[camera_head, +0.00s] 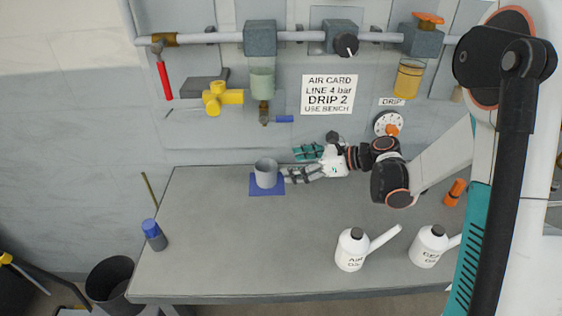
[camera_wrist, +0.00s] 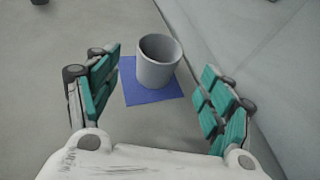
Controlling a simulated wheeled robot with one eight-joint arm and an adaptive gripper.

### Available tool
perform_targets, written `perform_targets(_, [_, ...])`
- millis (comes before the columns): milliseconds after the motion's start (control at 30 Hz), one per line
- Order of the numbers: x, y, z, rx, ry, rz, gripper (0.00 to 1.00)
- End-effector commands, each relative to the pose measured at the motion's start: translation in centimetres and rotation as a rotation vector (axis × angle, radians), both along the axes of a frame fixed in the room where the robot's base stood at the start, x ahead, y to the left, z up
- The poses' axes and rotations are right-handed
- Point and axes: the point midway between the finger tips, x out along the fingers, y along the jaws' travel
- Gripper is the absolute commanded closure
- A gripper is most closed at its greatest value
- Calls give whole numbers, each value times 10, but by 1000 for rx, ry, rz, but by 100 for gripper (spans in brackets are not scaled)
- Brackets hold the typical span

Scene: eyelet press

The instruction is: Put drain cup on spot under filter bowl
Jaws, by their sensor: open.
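The drain cup (camera_head: 266,173) is a grey open cup standing upright on the blue square spot (camera_head: 255,190) on the bench. The filter bowl (camera_head: 262,82) hangs on the wall above it, with a small brass drain and blue lever below. My gripper (camera_head: 298,164) is just to the right of the cup. In the wrist view the cup (camera_wrist: 158,62) stands on the blue spot (camera_wrist: 150,92), ahead of and between the spread teal fingers of my gripper (camera_wrist: 160,95). The fingers do not touch the cup. The cup's inside bottom is not visible.
Two white bottles with spouts, one an oil bottle (camera_head: 352,248) and the other (camera_head: 428,246), stand at the bench's front right. An orange item (camera_head: 455,192) lies at the right. The middle of the bench (camera_head: 250,240) is clear.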

Motion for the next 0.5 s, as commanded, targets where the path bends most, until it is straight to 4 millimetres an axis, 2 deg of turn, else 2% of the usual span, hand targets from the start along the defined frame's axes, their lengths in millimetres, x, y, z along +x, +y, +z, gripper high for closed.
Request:
perform_targets(200, [-7,-15,7,0,0,0,26])
perform_targets(367, [-9,-15,9,-13,-9,3,26])
perform_targets(500, [-19,-13,20,-108,-76,32,26])
